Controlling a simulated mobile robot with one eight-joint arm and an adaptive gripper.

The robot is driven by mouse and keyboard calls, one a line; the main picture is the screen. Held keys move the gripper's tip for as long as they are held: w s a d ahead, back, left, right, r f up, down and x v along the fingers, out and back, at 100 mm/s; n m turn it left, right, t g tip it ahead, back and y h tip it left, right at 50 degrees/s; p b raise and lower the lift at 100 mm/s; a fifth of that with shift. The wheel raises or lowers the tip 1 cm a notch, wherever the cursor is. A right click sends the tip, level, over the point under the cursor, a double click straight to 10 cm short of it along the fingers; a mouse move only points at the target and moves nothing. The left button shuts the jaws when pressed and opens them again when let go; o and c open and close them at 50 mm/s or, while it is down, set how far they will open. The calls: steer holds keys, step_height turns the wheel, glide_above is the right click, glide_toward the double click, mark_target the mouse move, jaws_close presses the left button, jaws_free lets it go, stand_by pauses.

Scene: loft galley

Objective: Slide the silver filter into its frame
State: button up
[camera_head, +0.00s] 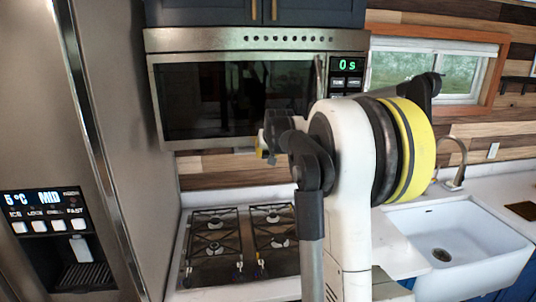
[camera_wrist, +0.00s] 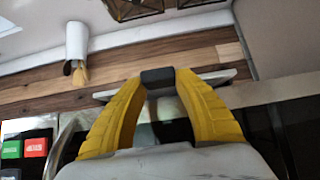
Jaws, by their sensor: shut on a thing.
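In the wrist view, the yellow fingers of my gripper (camera_wrist: 158,77) are closed together at their dark tips. A thin, pale silver panel, which looks like the silver filter (camera_wrist: 219,76), is seen nearly edge-on at the fingertips and sticks out to both sides. The fingers hide its middle. In the head view, my gripper (camera_head: 262,152) is small and partly covered by my arm, just under the lower edge of the microwave (camera_head: 240,98). The filter's frame cannot be made out in either view, and I cannot tell whether the filter touches it.
Below the microwave is a gas cooktop (camera_head: 240,245) with black grates. A steel fridge (camera_head: 130,130) stands close on the left, a white sink (camera_head: 455,245) on the right. A white holder (camera_wrist: 77,42) with a wooden utensil shows in the wrist view, against the plank wall (camera_wrist: 60,85).

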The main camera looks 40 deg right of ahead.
steer(key=shift+w+d, duration=0.5)
steer(key=shift+w, duration=0.35)
steer(key=shift+w+d, duration=0.5)
steer(key=shift+w, duration=0.3)
steer(key=o, duration=1.3)
